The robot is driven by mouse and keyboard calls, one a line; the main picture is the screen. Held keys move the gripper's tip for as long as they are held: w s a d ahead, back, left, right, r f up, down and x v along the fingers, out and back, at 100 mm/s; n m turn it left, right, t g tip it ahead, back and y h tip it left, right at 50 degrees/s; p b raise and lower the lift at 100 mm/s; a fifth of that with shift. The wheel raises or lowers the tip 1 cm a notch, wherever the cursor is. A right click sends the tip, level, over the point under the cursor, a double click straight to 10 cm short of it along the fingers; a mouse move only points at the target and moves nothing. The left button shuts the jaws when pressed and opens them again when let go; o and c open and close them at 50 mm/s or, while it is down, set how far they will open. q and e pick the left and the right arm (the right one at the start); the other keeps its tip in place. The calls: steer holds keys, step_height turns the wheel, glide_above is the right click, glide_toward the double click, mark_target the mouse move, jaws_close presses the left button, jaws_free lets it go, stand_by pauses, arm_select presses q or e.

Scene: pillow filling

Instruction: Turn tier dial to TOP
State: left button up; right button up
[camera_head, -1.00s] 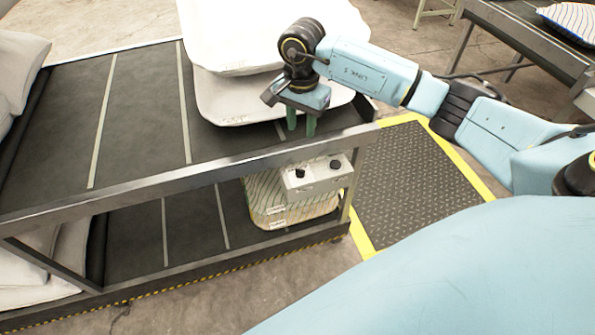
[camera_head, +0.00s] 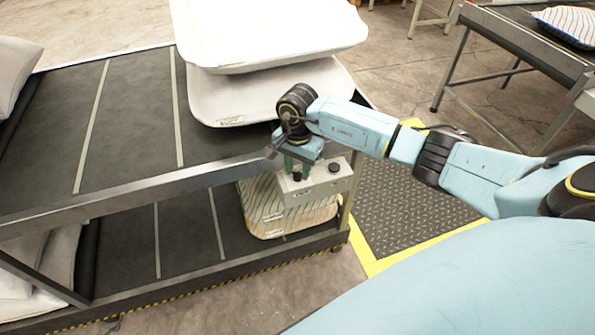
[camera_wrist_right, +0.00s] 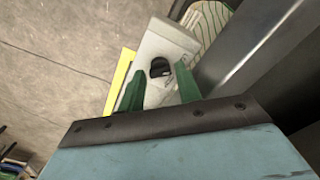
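A small light-grey control box (camera_head: 318,188) is fixed to the front rail of the rack, at its right end. My right gripper (camera_head: 296,170) points down over the left part of the box. In the right wrist view its green fingers (camera_wrist_right: 158,78) are apart with nothing between them. A black dial (camera_wrist_right: 160,67) shows just beyond their tips; I cannot tell which knob it is or whether they touch it. The dial labels are unreadable. My left gripper is not in view.
The two-tier rack's metal front rail (camera_head: 130,197) runs beside the box. White pillows (camera_head: 265,35) lie on the upper tier behind my gripper, and a striped pillow (camera_head: 265,212) lies on the lower tier. A dark floor mat (camera_head: 410,205) is at the right.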

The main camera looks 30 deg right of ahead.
steer(key=shift+f, duration=0.5)
steer(key=c, duration=0.7)
